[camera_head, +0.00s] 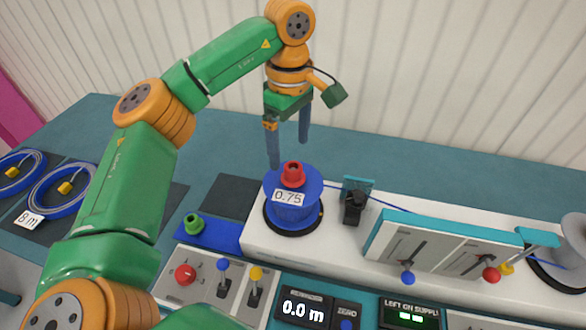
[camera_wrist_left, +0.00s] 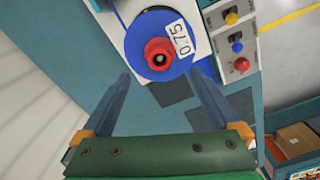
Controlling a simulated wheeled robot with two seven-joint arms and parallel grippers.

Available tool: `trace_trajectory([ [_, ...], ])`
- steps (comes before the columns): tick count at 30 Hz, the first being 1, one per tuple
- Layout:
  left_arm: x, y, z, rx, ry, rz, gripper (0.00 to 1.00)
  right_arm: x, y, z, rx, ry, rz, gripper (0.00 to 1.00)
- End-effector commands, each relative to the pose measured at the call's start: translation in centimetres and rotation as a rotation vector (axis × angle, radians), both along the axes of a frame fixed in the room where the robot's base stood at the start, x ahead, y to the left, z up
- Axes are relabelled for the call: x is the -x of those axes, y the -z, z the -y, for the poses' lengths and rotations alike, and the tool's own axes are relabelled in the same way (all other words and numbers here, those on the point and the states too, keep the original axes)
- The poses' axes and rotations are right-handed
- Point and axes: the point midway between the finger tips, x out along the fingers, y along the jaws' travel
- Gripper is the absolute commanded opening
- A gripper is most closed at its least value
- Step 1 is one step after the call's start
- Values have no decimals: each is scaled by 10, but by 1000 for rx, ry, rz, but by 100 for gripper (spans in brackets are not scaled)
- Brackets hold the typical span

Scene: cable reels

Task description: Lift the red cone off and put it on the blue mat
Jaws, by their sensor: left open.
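The red cone (camera_head: 292,174) sits on top of the blue reel (camera_head: 288,213), which carries a 0.75 label and stands on the white machine. In the left wrist view the red cone (camera_wrist_left: 158,54) shows from above, centred on the blue reel (camera_wrist_left: 140,50). My left gripper (camera_head: 288,152) is open and empty, above and behind the cone. In the left wrist view its two fingers (camera_wrist_left: 163,82) point toward the reel, with the cone beyond the tips. The blue mat (camera_head: 222,238) lies left of the machine, with a green cone (camera_head: 194,224) on its left end. My right gripper is not in view.
Blue cable coils (camera_head: 60,190) lie on dark mats at the left. A control panel with a red knob (camera_head: 185,275) and levers is in front. A black clamp (camera_head: 354,204) and a teal-topped lever unit (camera_head: 440,250) stand right of the reel. A blue cable runs right from the reel.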

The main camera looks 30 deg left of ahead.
Motion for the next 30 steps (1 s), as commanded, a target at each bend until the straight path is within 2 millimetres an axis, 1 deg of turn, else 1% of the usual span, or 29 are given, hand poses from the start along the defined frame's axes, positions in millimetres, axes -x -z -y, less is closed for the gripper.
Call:
trace_trajectory([
  [5, 3, 29, 4, 2, 2, -6, 96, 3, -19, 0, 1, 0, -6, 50],
  [6, 3, 38, 5, 3, 3, -6, 96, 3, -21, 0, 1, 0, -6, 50],
  [9, 2, 53, 5, 4, 1, -4, 96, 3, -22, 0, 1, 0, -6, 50],
  [12, 2, 57, 6, 5, 2, -1, 96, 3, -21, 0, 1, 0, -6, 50],
  [16, 2, 57, 6, 6, 2, 0, 96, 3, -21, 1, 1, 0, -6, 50],
  [17, 2, 57, 6, 6, 2, 0, 88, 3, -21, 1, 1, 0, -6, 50],
  [18, 2, 57, 6, 6, 2, 0, 77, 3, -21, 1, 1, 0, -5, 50],
  [20, 2, 57, 6, 6, 2, 0, 61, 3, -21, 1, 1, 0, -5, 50],
  [21, 2, 57, 6, 6, 2, 0, 50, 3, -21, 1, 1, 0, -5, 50],
  [23, 2, 57, 6, 6, 2, 0, 34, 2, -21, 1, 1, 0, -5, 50],
  [24, 2, 57, 6, 6, 2, 0, 23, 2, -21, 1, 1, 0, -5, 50],
  [26, 2, 57, 6, 6, 2, 0, 7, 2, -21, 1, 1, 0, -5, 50],
  [27, 2, 57, 6, 6, 2, 0, 5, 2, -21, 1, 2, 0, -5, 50],
  [30, 2, 57, 6, 6, 2, 0, 5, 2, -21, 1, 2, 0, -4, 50],
])
